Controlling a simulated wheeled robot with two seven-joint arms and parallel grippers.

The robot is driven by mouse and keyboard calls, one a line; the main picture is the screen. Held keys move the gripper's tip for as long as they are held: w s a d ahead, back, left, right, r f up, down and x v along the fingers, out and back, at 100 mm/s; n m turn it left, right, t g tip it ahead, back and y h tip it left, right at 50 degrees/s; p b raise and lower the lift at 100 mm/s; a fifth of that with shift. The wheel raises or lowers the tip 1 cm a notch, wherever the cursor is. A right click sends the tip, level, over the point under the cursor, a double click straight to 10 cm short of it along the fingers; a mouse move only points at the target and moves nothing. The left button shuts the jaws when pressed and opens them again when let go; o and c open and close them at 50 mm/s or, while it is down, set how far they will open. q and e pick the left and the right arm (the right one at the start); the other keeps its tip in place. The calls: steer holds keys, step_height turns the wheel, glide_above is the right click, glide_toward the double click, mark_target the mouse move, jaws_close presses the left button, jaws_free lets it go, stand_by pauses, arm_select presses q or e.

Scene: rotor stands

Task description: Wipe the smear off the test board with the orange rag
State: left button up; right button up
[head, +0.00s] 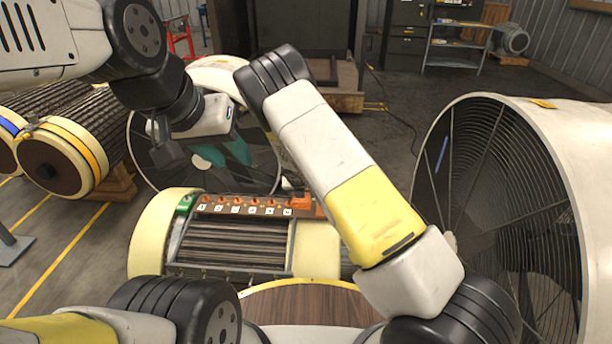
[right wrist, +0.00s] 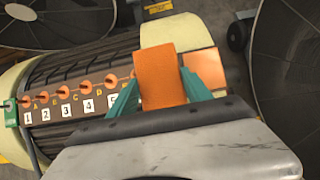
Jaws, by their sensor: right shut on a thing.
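The orange rag (right wrist: 160,75) is held between the teal fingers of my right gripper (right wrist: 159,95) in the right wrist view. The rag hangs over the right end of a brown board strip (head: 262,209), which has orange knobs and numbered white labels. An orange square (right wrist: 205,68) lies beside the rag at that end. I cannot make out a smear; the rag and gripper hide part of the strip. Whether the rag touches the board is unclear. My right forearm hides most of the right gripper in the head view. My left gripper (head: 224,152) is open and empty, beyond the strip.
The strip lies across a cream-rimmed ribbed rotor (head: 160,225). A green tag (head: 185,204) is at its left end. Large round fan housings stand behind and at right (head: 575,170). More rotors (head: 62,160) lie at left. Bare floor shows behind.

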steer(key=shift+r, duration=0.95)
